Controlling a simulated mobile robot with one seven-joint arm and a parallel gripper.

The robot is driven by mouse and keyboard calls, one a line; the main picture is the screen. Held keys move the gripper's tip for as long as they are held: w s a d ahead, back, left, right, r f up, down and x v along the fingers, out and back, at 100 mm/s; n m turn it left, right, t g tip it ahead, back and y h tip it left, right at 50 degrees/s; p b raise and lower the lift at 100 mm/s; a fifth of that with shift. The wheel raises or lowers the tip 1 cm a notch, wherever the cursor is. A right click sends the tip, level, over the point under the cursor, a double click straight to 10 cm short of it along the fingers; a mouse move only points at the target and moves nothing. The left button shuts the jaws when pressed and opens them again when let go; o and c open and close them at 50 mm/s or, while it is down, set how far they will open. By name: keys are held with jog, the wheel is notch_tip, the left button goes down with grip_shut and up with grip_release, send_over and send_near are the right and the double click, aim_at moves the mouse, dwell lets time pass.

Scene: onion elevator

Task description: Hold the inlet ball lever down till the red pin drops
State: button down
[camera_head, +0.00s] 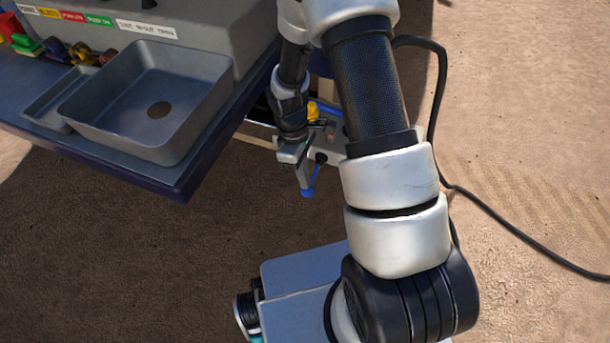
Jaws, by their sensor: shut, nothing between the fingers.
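My gripper (304,180) points down beyond the table's right corner, and its fingers are shut with nothing between them. A blue lever-like piece (309,190) shows right at the fingertips; I cannot tell whether they touch it. A small black knob (321,158) is just right of the fingers. I cannot tell which of these belongs to the inlet ball lever. A small reddish piece (331,134) sits higher on a pale fixture (330,150); it may be the red pin, but its height is too small to read. My arm hides much of the fixture.
A blue-edged table (150,185) with a grey sink basin (150,105) stands at left. Labels and coloured parts line its back. A yellow piece (312,108) and blue bar (328,113) are beside my wrist. A black cable (500,220) crosses the ground at right.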

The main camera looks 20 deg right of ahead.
aim_at(304, 192)
jog(key=shift+a+b+x, duration=0.15)
jog(key=shift+b+x, duration=0.25)
jog(key=shift+x, duration=0.55)
jog(key=shift+a+b+x, duration=0.2)
jog(key=shift+b+x, duration=0.2)
jog(key=shift+x, duration=0.55)
jog(key=shift+a+b+x, duration=0.15)
jog(key=shift+b+x, duration=0.25)
jog(key=shift+x, duration=0.55)
jog(key=shift+f, duration=0.2)
jog(key=shift+a+f, duration=0.1)
jog(key=shift+a, duration=0.05)
jog(key=shift+d, duration=0.35)
dwell(0.8)
jog(key=shift+a+r, duration=0.15)
jog(key=shift+r, duration=0.35)
jog(key=s+a+r+p, duration=0.1)
jog(key=a+r+p, duration=0.4)
jog(key=r, duration=0.7)
jog(key=shift+s+r, duration=0.15)
jog(key=shift+r, duration=0.2)
